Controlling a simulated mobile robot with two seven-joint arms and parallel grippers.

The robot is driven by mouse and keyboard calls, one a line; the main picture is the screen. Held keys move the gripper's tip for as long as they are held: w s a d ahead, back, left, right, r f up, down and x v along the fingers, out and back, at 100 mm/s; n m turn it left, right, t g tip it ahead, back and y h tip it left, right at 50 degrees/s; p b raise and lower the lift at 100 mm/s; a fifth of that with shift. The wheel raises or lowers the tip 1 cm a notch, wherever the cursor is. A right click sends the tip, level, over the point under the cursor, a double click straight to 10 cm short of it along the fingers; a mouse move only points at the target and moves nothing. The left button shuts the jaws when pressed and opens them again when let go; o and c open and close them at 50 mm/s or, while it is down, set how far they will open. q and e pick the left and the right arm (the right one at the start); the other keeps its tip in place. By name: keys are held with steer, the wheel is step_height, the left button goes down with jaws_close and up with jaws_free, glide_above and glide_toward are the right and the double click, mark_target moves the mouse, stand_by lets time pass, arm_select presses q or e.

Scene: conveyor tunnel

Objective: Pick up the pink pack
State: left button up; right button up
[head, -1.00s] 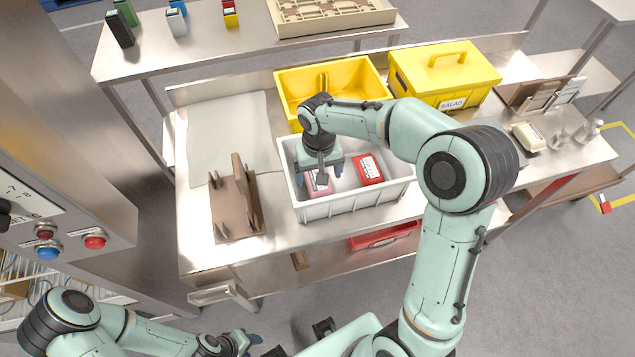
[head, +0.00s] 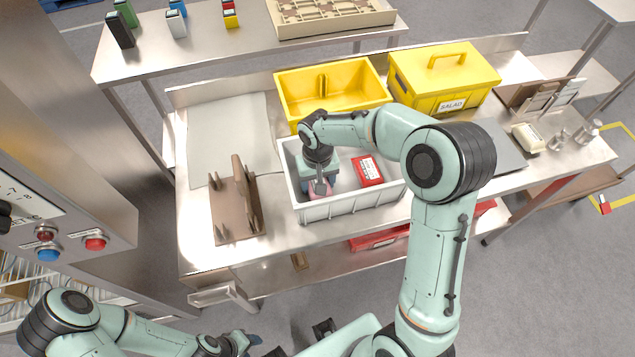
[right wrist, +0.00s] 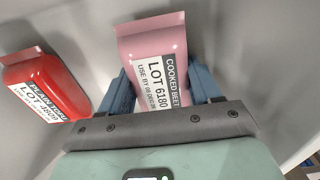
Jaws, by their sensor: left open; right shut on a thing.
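The pink pack (head: 322,194) stands in the light grey bin (head: 350,209), in its left part, mostly hidden by my right gripper (head: 320,187) in the head view. In the right wrist view the pink pack (right wrist: 155,45) shows a white label reading LOT 6180. The blue fingers of my right gripper (right wrist: 160,90) are shut on its two sides. I cannot tell whether the pack is clear of the bin floor. My left gripper (head: 243,343) is open and empty, low in the head view, away from the bench.
A red pack (head: 368,170) lies in the bin to the right of the pink one. A yellow open tray (head: 290,95) and a yellow lidded SALAD box (head: 450,80) stand behind the bin. A brown rack (head: 233,215) stands to its left.

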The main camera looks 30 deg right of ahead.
steer(key=shift+r, duration=0.25)
steer(key=shift+c, duration=1.4)
arm_select(q)
steer(key=w+r+p, duration=0.2)
steer(key=r, duration=0.1)
steer(key=shift+w, duration=0.25)
arm_select(e)
step_height(320, 180, up, 20)
steer(key=shift+f, duration=0.2)
steer(key=o, duration=0.9)
steer(key=c, duration=0.9)
